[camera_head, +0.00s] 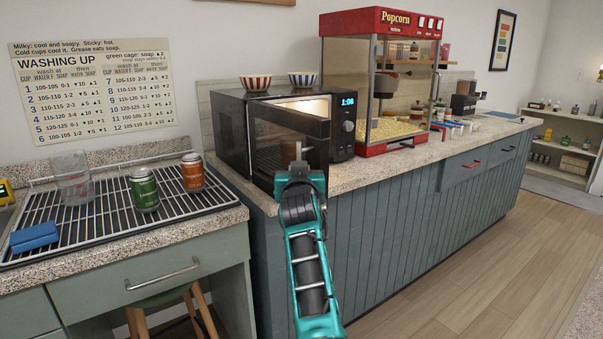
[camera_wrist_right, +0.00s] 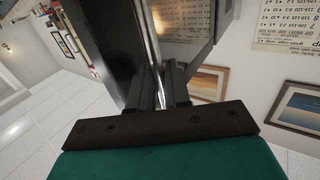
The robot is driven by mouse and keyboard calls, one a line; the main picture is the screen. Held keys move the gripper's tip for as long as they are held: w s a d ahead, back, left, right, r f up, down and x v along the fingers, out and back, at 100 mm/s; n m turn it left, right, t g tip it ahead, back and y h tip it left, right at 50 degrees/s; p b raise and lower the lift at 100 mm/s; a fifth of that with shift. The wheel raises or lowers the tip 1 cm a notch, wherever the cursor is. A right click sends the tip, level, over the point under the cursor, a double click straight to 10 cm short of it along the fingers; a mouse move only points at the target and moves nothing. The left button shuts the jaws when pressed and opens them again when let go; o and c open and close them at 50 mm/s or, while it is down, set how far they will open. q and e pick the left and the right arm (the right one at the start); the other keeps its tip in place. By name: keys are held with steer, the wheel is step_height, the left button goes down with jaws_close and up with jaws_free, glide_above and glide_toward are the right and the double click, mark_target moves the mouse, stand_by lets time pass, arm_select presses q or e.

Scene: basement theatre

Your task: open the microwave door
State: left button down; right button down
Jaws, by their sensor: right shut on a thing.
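The black microwave (camera_head: 232,132) stands on the stone counter, with a lit clock panel (camera_head: 347,118) at its right. Its door (camera_head: 318,148) is partly open, swung outward, and a lit interior (camera_head: 305,105) shows above the door's top edge. My right gripper (camera_head: 299,166) is at the door's front, shut on the pale upright door handle (camera_head: 298,149). In the right wrist view the gripper's dark fingers (camera_wrist_right: 172,90) are on both sides of the bright handle bar (camera_wrist_right: 152,45). The grip itself is partly hidden in the head view. My left gripper is not in view.
Two striped bowls (camera_head: 256,82) (camera_head: 303,79) sit on the microwave. A red popcorn machine (camera_head: 398,142) stands close at its right. A drying rack (camera_head: 100,222) with two cans, a glass jug and a blue sponge is at the left. The floor (camera_head: 470,270) at the right is clear.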

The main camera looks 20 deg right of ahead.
steer(key=shift+a+r, duration=0.15)
steer(key=shift+r, duration=0.25)
steer(key=c, duration=1.5)
jaws_free()
steer(key=shift+o, duration=0.8)
steer(key=shift+w+a+f, duration=0.1)
steer(key=shift+w+f, duration=0.1)
steer(key=shift+f, duration=0.05)
steer(key=shift+s, duration=0.1)
steer(key=shift+s+f, duration=0.1)
steer(key=v, duration=0.7)
